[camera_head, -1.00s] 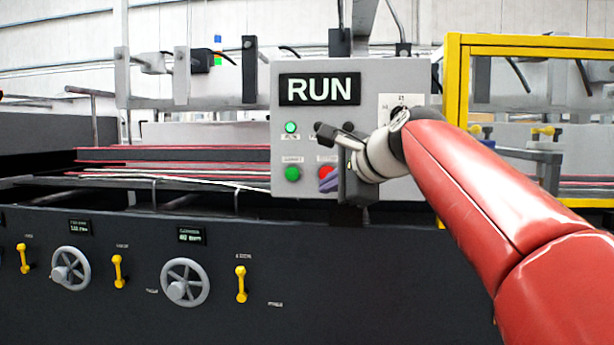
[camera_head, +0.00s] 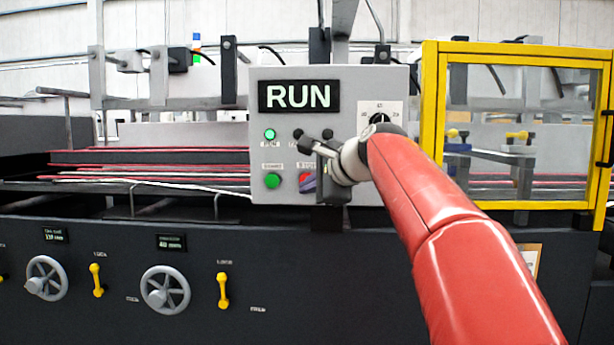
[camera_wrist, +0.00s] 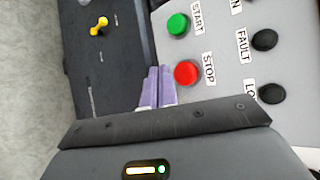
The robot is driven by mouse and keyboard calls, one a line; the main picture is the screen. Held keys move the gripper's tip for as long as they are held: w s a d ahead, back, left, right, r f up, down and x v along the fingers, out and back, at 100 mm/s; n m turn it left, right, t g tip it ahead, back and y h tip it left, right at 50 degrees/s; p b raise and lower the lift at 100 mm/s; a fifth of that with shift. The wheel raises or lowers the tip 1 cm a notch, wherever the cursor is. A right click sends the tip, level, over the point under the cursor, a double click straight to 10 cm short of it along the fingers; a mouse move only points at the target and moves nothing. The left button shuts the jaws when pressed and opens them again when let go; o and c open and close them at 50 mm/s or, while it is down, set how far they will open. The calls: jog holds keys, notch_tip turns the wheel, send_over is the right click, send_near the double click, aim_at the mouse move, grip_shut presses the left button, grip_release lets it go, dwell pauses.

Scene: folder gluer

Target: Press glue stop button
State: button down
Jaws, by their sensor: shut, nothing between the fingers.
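The red stop button (camera_wrist: 187,73) is on the grey control panel (camera_wrist: 225,60), beside its STOP label. In the head view the red button (camera_head: 305,179) is partly hidden by my gripper (camera_head: 308,184). In the wrist view my gripper (camera_wrist: 157,88) shows purple fingers shut together and empty, with the tips just to the left of the red button. I cannot tell whether they touch the panel. The display (camera_head: 299,96) on the panel reads RUN.
The green start button (camera_head: 273,181) sits left of the red one. A lit green lamp (camera_head: 270,135) and dark lamps (camera_head: 298,134) are above, with a selector knob (camera_head: 379,119) at the upper right. A yellow-framed guard (camera_head: 432,130) stands to the right. Handwheels (camera_head: 165,290) are below.

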jog(key=shift+w+p, duration=0.8)
jog(key=shift+w, duration=0.55)
jog(key=shift+w, duration=0.1)
dwell(1.0)
jog(key=shift+w+d+p, duration=0.1)
jog(key=shift+w+p, duration=0.25)
jog(key=shift+p, duration=0.2)
jog(key=shift+w+p, duration=0.5)
dwell(0.4)
jog(key=shift+s, duration=0.2)
jog(key=shift+s+b, duration=0.5)
jog(key=shift+s, duration=0.25)
